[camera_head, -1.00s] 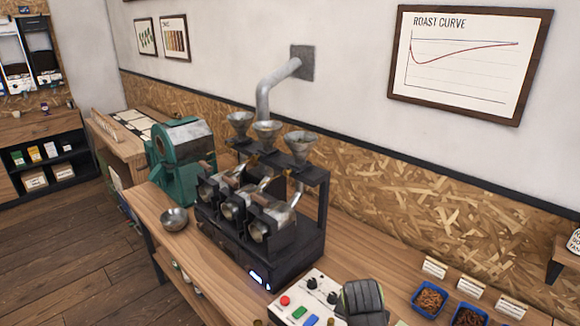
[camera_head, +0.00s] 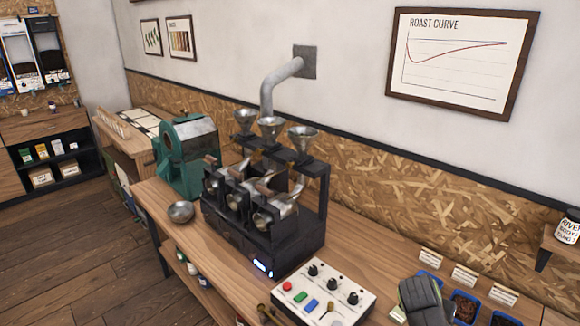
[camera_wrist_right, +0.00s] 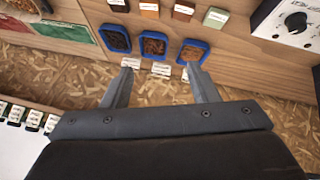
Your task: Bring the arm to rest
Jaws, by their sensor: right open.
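My right gripper (camera_wrist_right: 158,88) shows in the right wrist view with its two fingers spread apart and nothing between them. It is above the bench, with the blue sample trays beyond its fingertips. In the head view a dark, rounded part of my right arm shows at the lower right, over the bench and partly in front of the trays. The right fingers are not visible in the head view. My left gripper is in neither view.
A three-barrel roaster (camera_head: 262,215) stands on the bench (camera_head: 345,245), with a control panel (camera_head: 325,298) in front. A metal bowl (camera_head: 181,212) sits left of it. Blue trays (camera_wrist_right: 154,45) of beans line the right part. A jar (camera_head: 568,228) stands on a shelf at far right.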

